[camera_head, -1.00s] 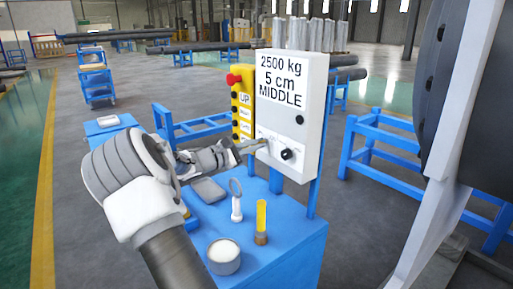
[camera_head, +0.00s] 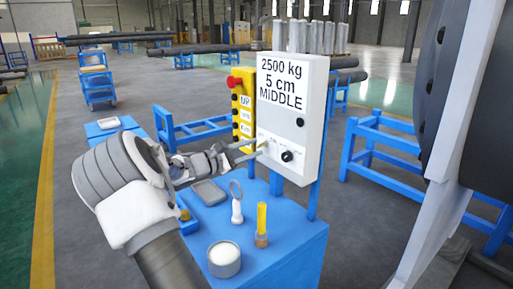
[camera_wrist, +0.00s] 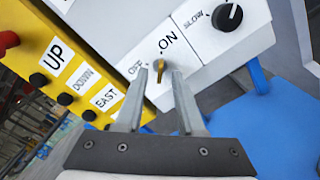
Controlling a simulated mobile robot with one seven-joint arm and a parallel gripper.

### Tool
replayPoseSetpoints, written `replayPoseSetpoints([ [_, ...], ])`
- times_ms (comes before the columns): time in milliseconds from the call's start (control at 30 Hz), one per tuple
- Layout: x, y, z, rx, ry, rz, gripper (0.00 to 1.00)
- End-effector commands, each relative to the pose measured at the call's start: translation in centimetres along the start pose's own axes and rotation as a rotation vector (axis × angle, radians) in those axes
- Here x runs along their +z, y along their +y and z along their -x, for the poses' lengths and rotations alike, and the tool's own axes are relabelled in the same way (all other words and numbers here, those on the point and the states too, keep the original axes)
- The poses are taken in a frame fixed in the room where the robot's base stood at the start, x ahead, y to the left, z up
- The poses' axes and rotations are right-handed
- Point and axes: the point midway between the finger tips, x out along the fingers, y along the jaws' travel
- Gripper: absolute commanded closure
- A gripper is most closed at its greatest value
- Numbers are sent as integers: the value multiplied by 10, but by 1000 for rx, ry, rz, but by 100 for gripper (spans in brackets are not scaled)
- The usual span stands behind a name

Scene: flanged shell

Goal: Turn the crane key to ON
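The small brass-coloured crane key (camera_wrist: 159,69) sits in the lower panel of the control box (camera_head: 290,108). In the wrist view the OFF label is at its left and the ON label above it. My gripper (camera_wrist: 160,72) is open, with one finger on each side of the key and a visible gap to both. I cannot tell from the key's tilt exactly which label it points at. In the head view my gripper (camera_head: 257,148) reaches the box front from the left, and the key is too small to read there.
A black SLOW knob (camera_wrist: 227,16) is right of the key. A yellow button panel (camera_head: 242,110) with a red stop button (camera_head: 234,81) adjoins the box. Below, the blue table (camera_head: 285,240) holds a ring-handled tool (camera_head: 236,203), a yellow-topped item (camera_head: 261,222) and a round tin (camera_head: 224,258).

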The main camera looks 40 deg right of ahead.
Motion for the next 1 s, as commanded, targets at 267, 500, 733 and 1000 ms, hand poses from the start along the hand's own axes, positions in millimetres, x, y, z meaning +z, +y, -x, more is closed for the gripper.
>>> replayPoseSetpoints([
  [267,0,1,69,2,6,0,62],
  [500,0,1,122,2,4,-1,62],
  [733,0,0,150,1,2,0,62],
  [1000,0,0,154,0,1,0,62],
])
